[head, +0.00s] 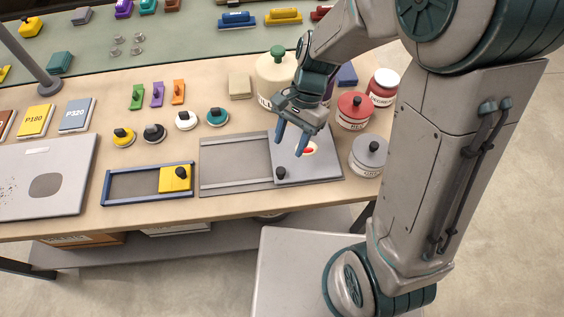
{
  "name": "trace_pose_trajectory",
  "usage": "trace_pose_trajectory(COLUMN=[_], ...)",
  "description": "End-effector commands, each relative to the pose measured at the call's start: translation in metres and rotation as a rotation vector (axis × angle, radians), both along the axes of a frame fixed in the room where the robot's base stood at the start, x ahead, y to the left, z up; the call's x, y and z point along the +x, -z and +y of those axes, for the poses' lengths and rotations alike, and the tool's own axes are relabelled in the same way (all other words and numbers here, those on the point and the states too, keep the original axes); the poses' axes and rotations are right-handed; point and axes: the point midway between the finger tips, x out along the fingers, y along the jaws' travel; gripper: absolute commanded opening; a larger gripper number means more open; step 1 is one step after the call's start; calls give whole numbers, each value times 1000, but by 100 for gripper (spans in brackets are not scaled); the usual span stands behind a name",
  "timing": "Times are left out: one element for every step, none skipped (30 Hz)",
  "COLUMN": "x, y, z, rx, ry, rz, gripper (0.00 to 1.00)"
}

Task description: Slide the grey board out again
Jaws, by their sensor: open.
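The grey board (318,165) lies at the right end of a flat grey frame with two pale rails (235,161), near the table's front edge. A black knob (281,173) stands at the board's front left corner. A white oval patch with a red piece (307,151) shows on the board. My gripper (289,142) is open, its two blue fingers pointing down over the back left part of the board. Nothing shows between the fingers. I cannot tell how far the fingertips are above the board.
A blue frame (130,172) with a yellow knobbed block (175,179) lies left of the grey frame. Red (354,111) and grey-lidded jars (368,156) crowd the right side, and a green-topped jar (274,75) stands behind my gripper. Several round knobbed discs lie behind the frames.

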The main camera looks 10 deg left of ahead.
Motion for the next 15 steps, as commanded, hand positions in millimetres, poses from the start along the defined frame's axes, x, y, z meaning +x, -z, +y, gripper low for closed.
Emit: trace_pose_trajectory(x=[-5, -7, -10, -12, -14, -16, -18, -20, -21, -22, -23, -25, -25, -26, -26], y=[11, 17, 25, 30, 36, 43, 48, 52, 58, 61, 64, 68, 70, 72, 74], z=[2, 4, 5, 6, 8, 9, 10, 11, 12, 13, 14, 15, 15, 16, 16], rx=[-2, -2, -3, -3, -1, -2, -1, -2, -3, -1, 0, -1, 0, 0, 0], ry=[-3, -3, -2, -3, -4, -3, -2, -2, -2, -2, -2, -2, -2, -3, -2], rz=[6, 6, 6, 5, 5, 6, 4, 4, 3, 3, 2, 2, 2, 1, 0], gripper=[44, 44, 44, 44, 44, 44, 44, 44, 44, 44, 44, 44, 44, 44, 44])
